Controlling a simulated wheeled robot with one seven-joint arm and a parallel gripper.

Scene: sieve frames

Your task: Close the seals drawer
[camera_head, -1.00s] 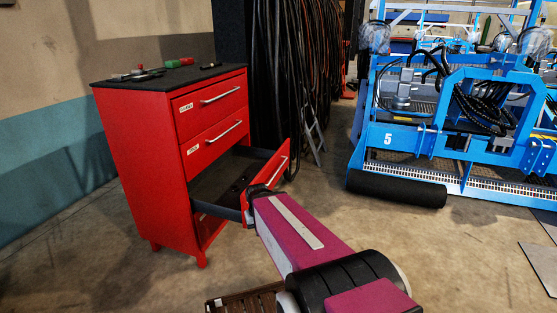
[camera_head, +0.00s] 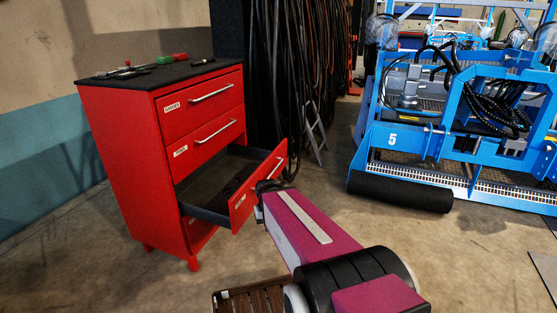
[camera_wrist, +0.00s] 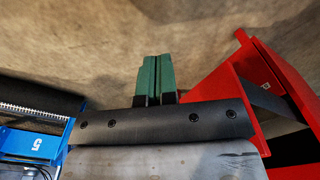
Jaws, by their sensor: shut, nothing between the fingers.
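A red cabinet (camera_head: 125,150) stands at the left in the head view. Its third drawer (camera_head: 262,185) is pulled open, showing a dark inside with small dark items. A label shows on that drawer's front, too small to read. My gripper (camera_head: 265,188) is at the outer side of the open drawer's front, mostly hidden by my magenta arm. In the wrist view my gripper's green fingers (camera_wrist: 157,75) are together and empty, left of red panels (camera_wrist: 225,90) of the drawer or cabinet. I cannot tell whether they touch.
The drawers above are shut. Tools lie on the cabinet's dark top (camera_head: 160,74). Black hoses (camera_head: 290,85) hang behind. A blue machine (camera_head: 450,120) with a black roller stands at the right. A brown slatted thing (camera_head: 250,299) is at the bottom. Concrete floor between is clear.

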